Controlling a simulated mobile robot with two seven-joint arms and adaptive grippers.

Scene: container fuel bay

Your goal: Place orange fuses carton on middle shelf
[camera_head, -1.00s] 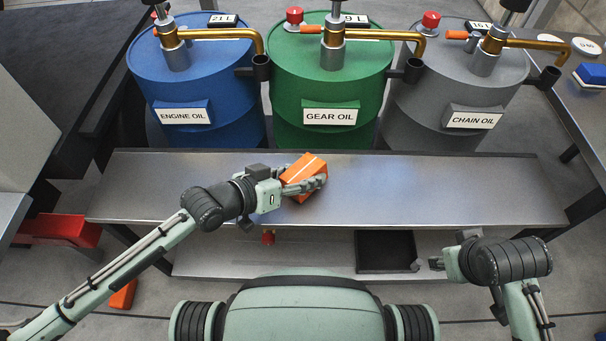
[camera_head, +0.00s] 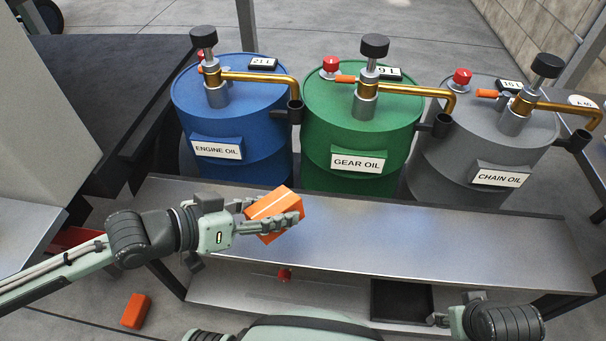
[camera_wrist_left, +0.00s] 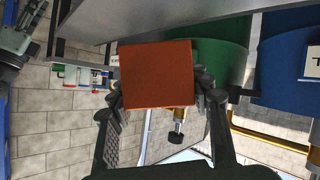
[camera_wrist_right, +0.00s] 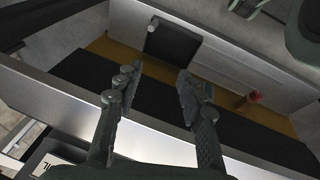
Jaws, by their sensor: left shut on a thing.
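An orange carton (camera_head: 272,207) is held in my left gripper (camera_head: 272,222), with its fingers on either side. It is above the left part of the steel bench top. In the left wrist view the carton (camera_wrist_left: 156,74) fills the space between the fingers of my left gripper (camera_wrist_left: 160,100). My right gripper (camera_head: 440,319) is low at the front right, partly cut off by the frame. In the right wrist view my right gripper (camera_wrist_right: 152,92) is open and empty, its fingers apart. A lower shelf (camera_head: 320,296) shows under the bench top. No shelf label is readable.
Blue (camera_head: 232,125), green (camera_head: 362,130) and grey (camera_head: 480,150) oil drums with pumps stand behind the bench (camera_head: 420,235). A black tray (camera_head: 402,300) and small red item (camera_head: 285,274) are below. Another orange box (camera_head: 136,311) lies on the floor. The bench's middle and right are clear.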

